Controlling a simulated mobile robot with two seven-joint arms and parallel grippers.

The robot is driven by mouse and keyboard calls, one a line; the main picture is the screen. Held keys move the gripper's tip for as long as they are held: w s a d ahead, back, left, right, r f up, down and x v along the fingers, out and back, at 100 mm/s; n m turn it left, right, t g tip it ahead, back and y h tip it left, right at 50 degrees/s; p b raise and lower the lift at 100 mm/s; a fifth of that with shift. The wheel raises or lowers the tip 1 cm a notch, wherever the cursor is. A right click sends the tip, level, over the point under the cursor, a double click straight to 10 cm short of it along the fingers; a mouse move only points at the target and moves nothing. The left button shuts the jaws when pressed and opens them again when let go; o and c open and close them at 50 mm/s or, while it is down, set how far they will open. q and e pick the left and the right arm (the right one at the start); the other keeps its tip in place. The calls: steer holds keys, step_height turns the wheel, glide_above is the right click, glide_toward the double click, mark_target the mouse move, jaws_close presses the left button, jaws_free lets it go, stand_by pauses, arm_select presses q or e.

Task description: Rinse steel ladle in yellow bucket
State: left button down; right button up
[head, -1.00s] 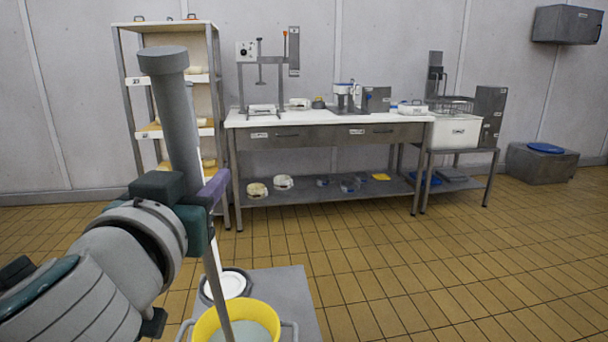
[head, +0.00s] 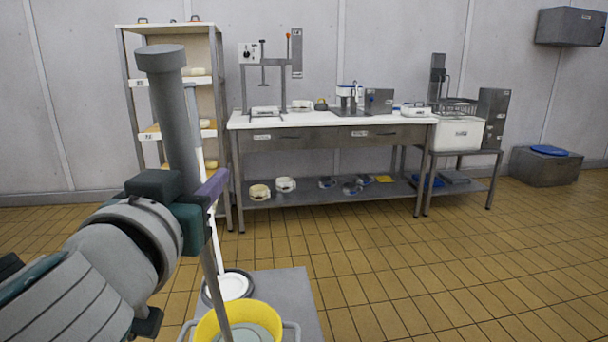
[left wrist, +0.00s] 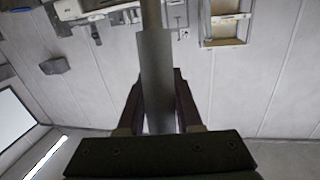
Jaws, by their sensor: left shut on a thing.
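My left gripper (head: 212,188) is shut on the long grey steel handle of the ladle (head: 214,272). In the left wrist view, the flat handle (left wrist: 157,80) stands between the two dark fingers (left wrist: 156,100). The handle runs steeply down from the gripper to the yellow bucket (head: 205,327), crossing its far rim in the picture. The bucket holds greyish liquid (head: 254,334). The ladle's lower end is cut off by the picture's bottom edge, so I cannot tell whether its bowl touches the liquid. My right gripper is not in view.
The bucket stands on a grey platform (head: 285,288), with a dark-rimmed round white thing (head: 233,287) behind it. A long workbench (head: 330,121) and a shelf rack (head: 124,80) stand along the wall. The tiled floor (head: 420,270) to the right is clear.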

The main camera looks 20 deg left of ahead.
arm_select(q)
steer(key=shift+s+a, duration=0.1)
steer(key=shift+a, duration=0.1)
steer(key=shift+b, duration=0.3)
stand_by(2.1)
steer(key=shift+r, duration=0.15)
